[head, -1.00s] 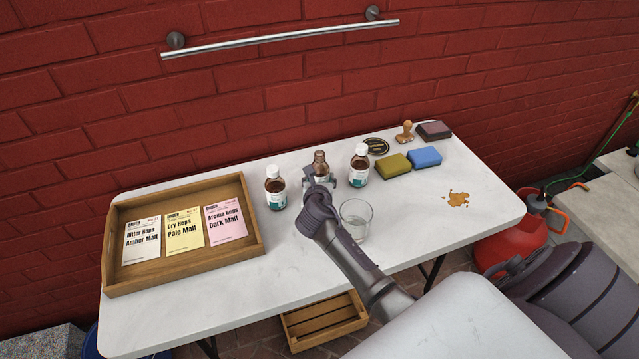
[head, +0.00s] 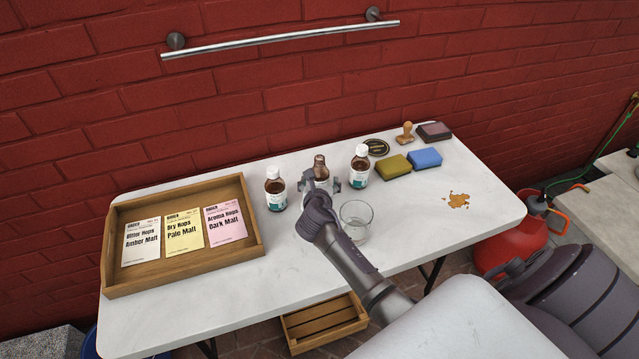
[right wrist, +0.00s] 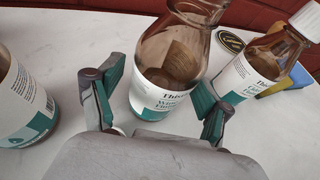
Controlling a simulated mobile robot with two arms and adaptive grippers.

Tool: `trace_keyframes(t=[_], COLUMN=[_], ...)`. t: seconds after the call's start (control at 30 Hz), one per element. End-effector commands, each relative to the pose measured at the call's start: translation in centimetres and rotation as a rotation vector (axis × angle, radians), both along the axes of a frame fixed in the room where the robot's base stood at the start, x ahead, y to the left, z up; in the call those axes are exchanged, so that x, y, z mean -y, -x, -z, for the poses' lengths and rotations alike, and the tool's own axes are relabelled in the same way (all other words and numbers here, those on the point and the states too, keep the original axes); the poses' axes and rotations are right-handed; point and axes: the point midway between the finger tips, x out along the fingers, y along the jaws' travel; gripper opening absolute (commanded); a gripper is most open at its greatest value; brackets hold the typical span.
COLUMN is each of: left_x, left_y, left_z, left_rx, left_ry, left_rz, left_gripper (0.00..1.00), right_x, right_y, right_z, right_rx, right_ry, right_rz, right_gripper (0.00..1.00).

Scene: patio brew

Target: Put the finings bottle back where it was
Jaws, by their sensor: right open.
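The middle bottle (head: 320,166) is brown glass with a white and teal label and no white cap on its neck. It stands upright on the table between two similar capped bottles, a left one (head: 275,188) and a right one (head: 360,167). In the right wrist view the middle bottle (right wrist: 168,70) is straight ahead, its label only partly readable. My right gripper (right wrist: 155,108) is open, one finger on each side of the bottle's near lower part, with gaps showing. In the head view my right gripper (head: 320,185) hides the bottle's lower part. My left gripper is out of view.
An empty glass (head: 356,219) stands just right of my right wrist. A wooden tray (head: 183,279) with several cards is at left. Sponges, yellow (head: 393,167) and blue (head: 425,157), and a brown spill (head: 457,200) are at right. The table's front middle is clear.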

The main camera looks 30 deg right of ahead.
Motion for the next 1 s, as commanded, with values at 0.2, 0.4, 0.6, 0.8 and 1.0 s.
trace_keyframes(t=[0.2,0.4,0.6,0.8,1.0], left_x=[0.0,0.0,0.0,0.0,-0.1], left_y=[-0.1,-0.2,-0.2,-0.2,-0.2], left_z=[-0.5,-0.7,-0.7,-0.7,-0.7], left_rx=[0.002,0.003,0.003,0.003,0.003], left_ry=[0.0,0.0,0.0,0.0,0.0], left_rz=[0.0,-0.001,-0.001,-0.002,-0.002], left_gripper=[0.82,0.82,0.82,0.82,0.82], right_x=[-1.9,-3.5,-4.0,-4.0,-4.0], right_y=[2.6,4.8,5.6,5.6,5.5], right_z=[-1.2,-2.4,-2.8,-2.8,-2.8], right_rx=[-0.001,0.0,-0.002,0.0,0.0], right_ry=[0.0,0.0,0.0,0.0,0.0], right_rz=[-0.002,-0.001,0.001,0.001,0.0], right_gripper=[0.78,0.78,0.78,0.78,0.78])
